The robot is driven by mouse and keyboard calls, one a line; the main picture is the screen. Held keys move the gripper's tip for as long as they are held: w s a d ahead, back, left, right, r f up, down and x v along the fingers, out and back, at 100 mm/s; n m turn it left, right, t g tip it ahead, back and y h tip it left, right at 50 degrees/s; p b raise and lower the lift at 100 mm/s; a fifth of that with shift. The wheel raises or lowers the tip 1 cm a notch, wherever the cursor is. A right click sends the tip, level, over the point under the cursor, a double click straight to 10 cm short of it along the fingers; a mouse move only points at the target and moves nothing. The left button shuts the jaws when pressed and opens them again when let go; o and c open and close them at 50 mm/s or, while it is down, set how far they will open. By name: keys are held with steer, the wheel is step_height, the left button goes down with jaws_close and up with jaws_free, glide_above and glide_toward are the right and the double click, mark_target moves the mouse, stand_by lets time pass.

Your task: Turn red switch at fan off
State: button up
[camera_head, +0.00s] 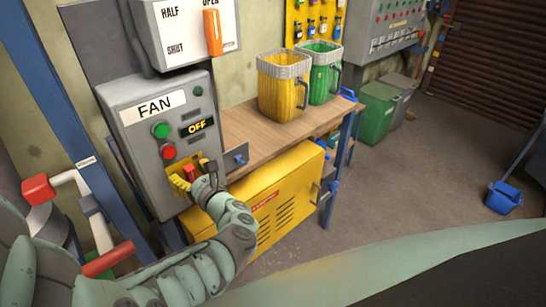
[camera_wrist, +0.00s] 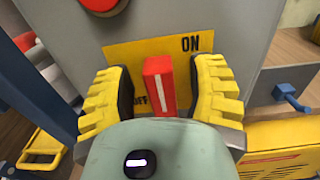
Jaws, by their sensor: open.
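The grey fan box (camera_head: 145,165) is at the left of the head view, with a FAN label and a lit OFF display (camera_head: 197,127). The red switch (camera_wrist: 157,82) stands out from a yellow plate (camera_wrist: 125,52) in the wrist view. The plate reads ON at upper right and OFF at lower left, partly hidden by the switch. The switch's white line runs nearly upright in the picture. My gripper (camera_wrist: 160,92) is open, with one yellow finger on each side of the switch and a visible gap to both. In the head view my gripper (camera_head: 193,174) is at the box's lower front.
A green button (camera_head: 161,130) and a red button (camera_head: 168,152) sit above the plate. A wooden bench (camera_head: 250,140) and yellow cabinet (camera_head: 265,205) are close on the right. A blue post (camera_head: 55,75) and red-ended levers (camera_head: 38,190) are on the left. Open floor lies far right.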

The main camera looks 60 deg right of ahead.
steer(key=shift+o, duration=0.3)
jaws_close()
stand_by(0.3)
